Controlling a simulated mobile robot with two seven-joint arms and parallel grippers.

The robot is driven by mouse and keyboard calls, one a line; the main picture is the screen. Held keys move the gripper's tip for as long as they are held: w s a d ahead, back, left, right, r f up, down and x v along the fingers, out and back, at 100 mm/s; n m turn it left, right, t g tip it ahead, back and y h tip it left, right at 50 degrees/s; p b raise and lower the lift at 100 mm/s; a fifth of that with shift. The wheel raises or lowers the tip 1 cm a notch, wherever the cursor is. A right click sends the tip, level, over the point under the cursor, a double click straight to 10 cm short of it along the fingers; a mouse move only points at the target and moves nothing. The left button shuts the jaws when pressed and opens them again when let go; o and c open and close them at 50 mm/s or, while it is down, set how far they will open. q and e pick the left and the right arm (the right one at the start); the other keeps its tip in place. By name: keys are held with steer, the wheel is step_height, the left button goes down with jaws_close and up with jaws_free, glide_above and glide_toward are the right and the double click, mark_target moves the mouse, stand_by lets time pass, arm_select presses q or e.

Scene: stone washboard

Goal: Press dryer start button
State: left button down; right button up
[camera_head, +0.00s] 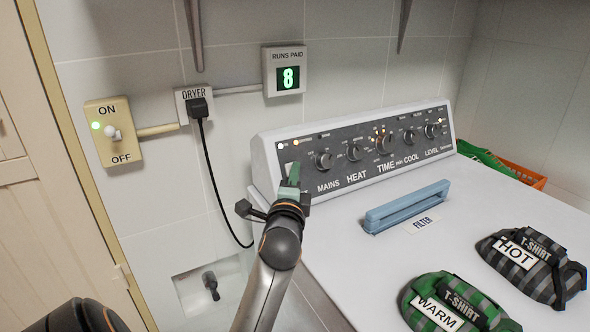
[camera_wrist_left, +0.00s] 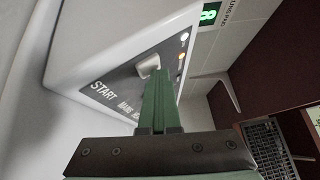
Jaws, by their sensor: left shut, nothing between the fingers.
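The dryer (camera_head: 340,215) is a white machine with a dark sloped control panel (camera_head: 340,168). In the left wrist view the pale start button (camera_wrist_left: 148,66) sits on the panel beside the word START. My left gripper (camera_head: 292,172) is at the left end of the panel, its green fingers shut and empty. In the left wrist view the fingertips (camera_wrist_left: 156,76) are right at the button and overlap its lower edge; I cannot tell whether they touch it. In the head view the gripper hides the button. My right gripper is not in view.
Knobs labelled MAINS (camera_head: 324,159), HEAT, TIME, COOL and LEVEL line the panel. A blue filter handle (camera_head: 408,206) and folded T-shirts marked WARM (camera_head: 440,300) and HOT (camera_head: 530,265) are on top. A wall switch (camera_head: 114,133) shows a green light; the counter (camera_head: 288,78) reads 8.

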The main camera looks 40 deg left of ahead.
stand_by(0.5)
arm_select(q)
steer(key=shift+s+d+r+p, duration=0.15)
steer(key=shift+d+r+p, duration=0.15)
steer(key=shift+d, duration=0.2)
steer(key=shift+s+d+r+p, duration=0.15)
steer(key=shift+d+p, duration=0.1)
steer(key=shift+d, duration=0.2)
